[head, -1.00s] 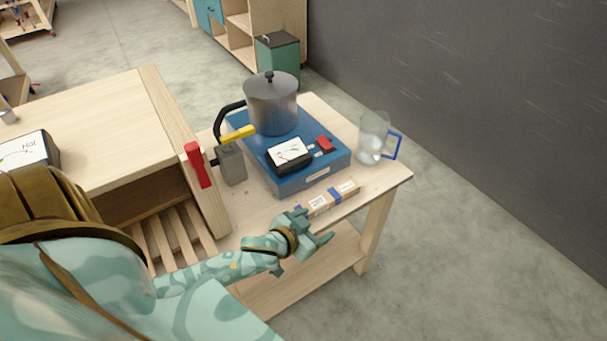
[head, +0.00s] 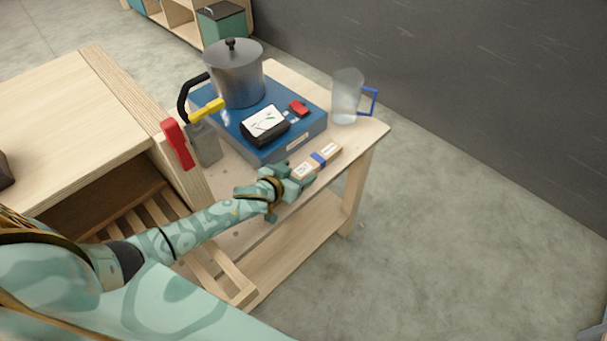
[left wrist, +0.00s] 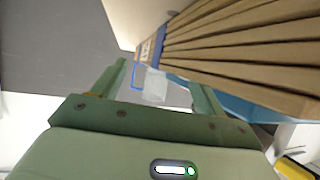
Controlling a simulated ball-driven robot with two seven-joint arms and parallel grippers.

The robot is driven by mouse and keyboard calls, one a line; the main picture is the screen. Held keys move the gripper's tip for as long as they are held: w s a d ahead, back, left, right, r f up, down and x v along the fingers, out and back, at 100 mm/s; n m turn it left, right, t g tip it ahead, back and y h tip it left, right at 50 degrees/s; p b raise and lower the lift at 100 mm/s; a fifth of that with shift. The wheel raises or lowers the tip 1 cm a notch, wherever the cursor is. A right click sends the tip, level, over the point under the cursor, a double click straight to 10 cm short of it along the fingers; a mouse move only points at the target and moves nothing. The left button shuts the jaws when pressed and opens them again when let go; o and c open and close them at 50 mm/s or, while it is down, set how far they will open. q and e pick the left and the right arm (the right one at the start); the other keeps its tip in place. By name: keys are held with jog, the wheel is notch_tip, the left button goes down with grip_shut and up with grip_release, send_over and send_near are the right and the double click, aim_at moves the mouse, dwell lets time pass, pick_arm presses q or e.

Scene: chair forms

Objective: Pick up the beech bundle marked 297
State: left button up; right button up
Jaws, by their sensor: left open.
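The beech bundle (head: 327,153), pale wood strips with a blue band and white labels, lies along the front edge of the small table (head: 362,137), before the blue unit. Its marking is too small to read. My left gripper (head: 301,183) is open just at the near end of the bundle. In the left wrist view the bundle's strips (left wrist: 245,50) loom large at the upper right, with the blue band beside them. The open left fingers (left wrist: 160,82) are below the strips, with nothing held between them. My right gripper is not in view.
A clear jug (head: 346,98) with a blue handle stands at the table's far right. Open floor lies right.

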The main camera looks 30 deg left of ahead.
pick_arm(q)
jog(key=shift+x, duration=0.8)
jog(key=shift+s, duration=0.1)
jog(key=c, duration=1.3)
